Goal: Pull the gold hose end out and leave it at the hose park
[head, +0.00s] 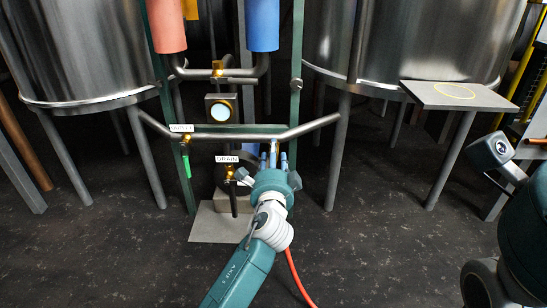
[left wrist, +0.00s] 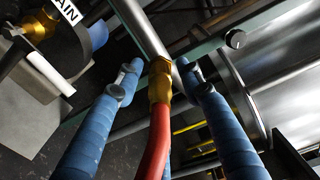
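The gold hose end (left wrist: 160,80) sits at the end of a red hose (left wrist: 155,140) in the left wrist view, its tip against a metal pipe (left wrist: 143,28). My left gripper (left wrist: 160,68) is open, with blue fingers on either side of the hose end and visible gaps between. In the head view my left gripper (head: 277,150) points at the pipework right of the DRAIN label, and it hides the hose end there. The red hose (head: 294,272) hangs below it. A grey shelf (head: 425,92) with a yellow ring marking is at right; no hose park label is readable.
Two steel tanks (head: 85,50) (head: 420,40) on legs flank the green pipe frame (head: 296,60). A brass drain valve (head: 230,172) stands left of my gripper. A green-tagged valve (head: 186,140) is further left. The ring on the shelf is empty.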

